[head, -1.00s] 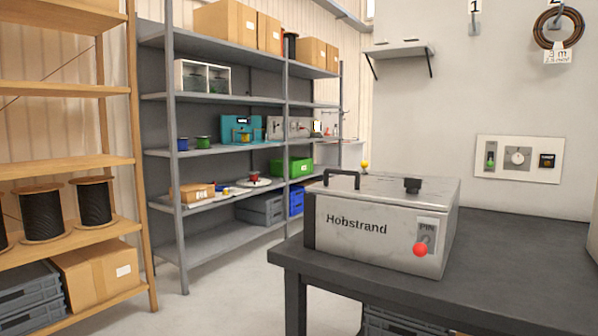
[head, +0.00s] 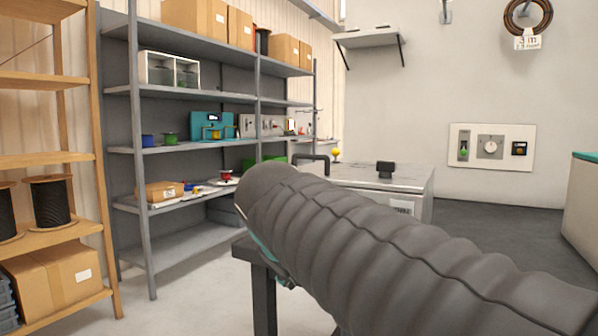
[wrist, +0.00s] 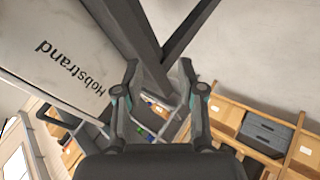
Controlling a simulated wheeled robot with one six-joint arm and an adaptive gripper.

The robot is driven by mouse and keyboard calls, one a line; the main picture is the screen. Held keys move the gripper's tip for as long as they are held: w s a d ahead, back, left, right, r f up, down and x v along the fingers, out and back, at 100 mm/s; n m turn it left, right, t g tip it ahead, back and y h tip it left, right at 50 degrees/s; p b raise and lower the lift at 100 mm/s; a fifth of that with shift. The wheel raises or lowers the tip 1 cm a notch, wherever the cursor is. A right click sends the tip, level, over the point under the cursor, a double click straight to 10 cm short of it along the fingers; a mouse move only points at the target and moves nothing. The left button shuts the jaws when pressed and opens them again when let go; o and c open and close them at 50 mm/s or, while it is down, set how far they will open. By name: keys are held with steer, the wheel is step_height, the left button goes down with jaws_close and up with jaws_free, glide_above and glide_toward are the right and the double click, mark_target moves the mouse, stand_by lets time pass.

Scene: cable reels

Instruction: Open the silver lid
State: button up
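The silver lid (head: 348,173) lies shut on the metal Hobstrand box on the dark table. It has a black arched handle (head: 312,157) at its left and a small black block (head: 385,169) on its right. My arm covers most of the box front in the head view. The wrist view shows the box's Hobstrand face (wrist: 60,42) at upper left, tilted. My gripper (wrist: 160,65) is open and empty, its fingers apart, with the box face beside the left finger. The red knob seen on the box earlier is hidden now.
The dark table (head: 470,222) has clear room right of the box. A grey shelf (head: 180,206) with boxes and tools stands behind at left, with a wooden rack (head: 60,160) nearer. A control panel (head: 474,133) is on the wall.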

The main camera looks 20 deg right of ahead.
steer(key=w+d+r+n+t+h+b, duration=0.2)
steer(key=w+r+h+b, duration=0.15)
steer(key=w+r, duration=0.55)
steer(key=h+b, duration=0.3)
steer(key=h, duration=0.1)
glide_toward(308, 157)
steer(key=shift+n, duration=0.3)
steer(key=x, duration=1)
steer(key=shift+w+d, duration=0.15)
steer(key=shift+d, duration=0.2)
jaws_close()
